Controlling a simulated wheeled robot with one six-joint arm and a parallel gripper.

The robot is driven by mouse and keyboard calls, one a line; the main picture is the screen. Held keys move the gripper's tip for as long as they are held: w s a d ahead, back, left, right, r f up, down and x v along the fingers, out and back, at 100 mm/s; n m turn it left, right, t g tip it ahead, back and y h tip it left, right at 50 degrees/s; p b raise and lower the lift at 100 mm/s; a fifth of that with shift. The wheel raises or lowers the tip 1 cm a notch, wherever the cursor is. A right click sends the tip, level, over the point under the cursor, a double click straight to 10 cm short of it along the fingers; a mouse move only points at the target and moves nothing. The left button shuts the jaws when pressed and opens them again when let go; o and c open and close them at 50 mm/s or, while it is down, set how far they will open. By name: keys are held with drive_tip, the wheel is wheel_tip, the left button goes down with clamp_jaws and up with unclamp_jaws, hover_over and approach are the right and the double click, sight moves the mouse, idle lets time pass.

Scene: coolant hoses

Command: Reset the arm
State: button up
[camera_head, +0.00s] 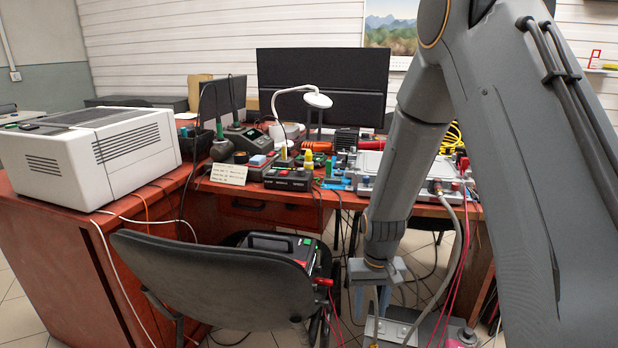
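My arm reaches down from the upper right across the picture. My gripper (373,299) points down at the lower middle, just right of the chair. Its two fingers look apart. A thin pale hose (375,318) shows between or behind them, and I cannot tell whether they touch it. A grey hose (459,250) curves down to this unit from the desk. My arm hides part of the desk and whatever lies behind it.
A black office chair (215,280) stands close on the left. A reddish-brown desk (262,212) behind it carries electronics, a monitor (322,85) and a white lamp (318,100). A white printer-like box (90,152) is at left. Loose cables hang around the gripper.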

drive_tip(key=s+a+r+n, duration=0.1)
drive_tip(key=s+a+r, duration=0.1)
drive_tip(key=s+r, duration=0.35)
drive_tip(key=s+a+r, duration=0.2)
drive_tip(key=s+r, duration=0.1)
drive_tip(key=r, duration=0.6)
drive_tip(key=s+a+r+n, duration=0.1)
drive_tip(key=s+r, duration=0.9)
drive_tip(key=s, duration=0.4)
drive_tip(key=d+r+m+p, duration=0.2)
drive_tip(key=d+r+p, duration=0.6)
drive_tip(key=p, duration=0.8)
drive_tip(key=shift+p, duration=0.4)
drive_tip(key=shift+s+d, duration=0.1)
drive_tip(key=shift+c, duration=1)
